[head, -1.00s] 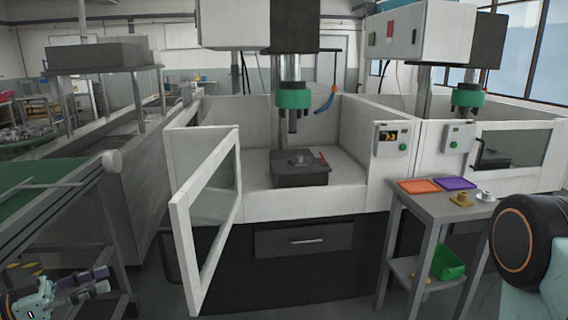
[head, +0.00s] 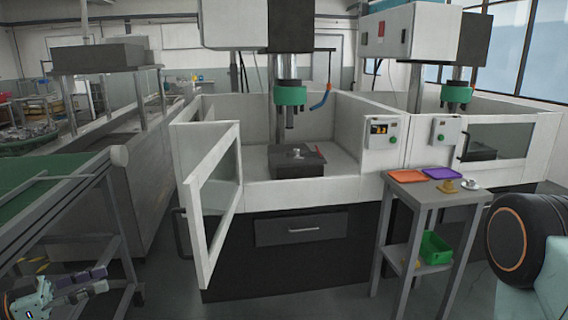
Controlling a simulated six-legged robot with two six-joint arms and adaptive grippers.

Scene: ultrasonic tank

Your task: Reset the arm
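My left gripper (head: 82,287) shows at the lower left corner of the head view, low beside the green conveyor's frame. Its two dark fingers point right with a gap between them, and nothing shows in the gap. My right gripper is not visible. A rounded black and white part of my own body fills the lower right.
An open-doored machine (head: 300,195) stands ahead, its glazed door (head: 215,205) swung toward me. A side table (head: 425,196) holds an orange tray (head: 408,176), a purple tray (head: 442,173) and small parts. A green conveyor (head: 50,190) runs along the left.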

